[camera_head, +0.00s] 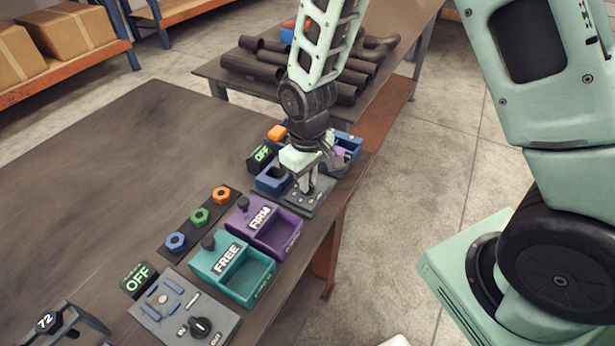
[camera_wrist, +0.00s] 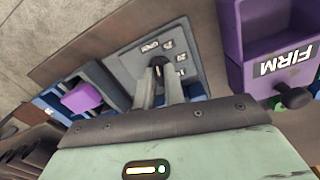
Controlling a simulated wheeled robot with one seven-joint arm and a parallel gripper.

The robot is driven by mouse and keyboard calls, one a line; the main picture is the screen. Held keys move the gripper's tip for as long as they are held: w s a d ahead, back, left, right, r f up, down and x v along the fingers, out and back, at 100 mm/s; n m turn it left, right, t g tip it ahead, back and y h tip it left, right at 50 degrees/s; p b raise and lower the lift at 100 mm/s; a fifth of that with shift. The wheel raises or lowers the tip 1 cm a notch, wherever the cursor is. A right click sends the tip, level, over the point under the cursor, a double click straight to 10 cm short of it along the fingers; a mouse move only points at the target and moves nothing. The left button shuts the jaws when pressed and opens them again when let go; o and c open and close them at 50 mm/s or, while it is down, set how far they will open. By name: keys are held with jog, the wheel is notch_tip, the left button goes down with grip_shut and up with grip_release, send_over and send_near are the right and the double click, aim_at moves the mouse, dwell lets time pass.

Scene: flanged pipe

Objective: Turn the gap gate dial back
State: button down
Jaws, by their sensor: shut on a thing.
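My gripper (camera_head: 309,188) points down over the far grey panel (camera_head: 323,204). In the wrist view its two fingers (camera_wrist: 164,78) are shut on a small dark dial (camera_wrist: 158,63) on that grey panel (camera_wrist: 127,62). The fingers hide most of the dial. I cannot read which one is labelled gap gate.
A purple FIRM bin (camera_head: 283,238) and a teal FREE bin (camera_head: 243,287) lie between the panels. Blue, green and orange nuts (camera_head: 200,217) sit on a dark strip. Blue trays (camera_head: 272,182) adjoin the far panel.

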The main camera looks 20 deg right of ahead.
jog(key=shift+n, duration=1.2)
jog(key=c, duration=1.5)
grip_release()
notch_tip(320, 180, up, 18)
jog(key=shift+f, duration=0.25)
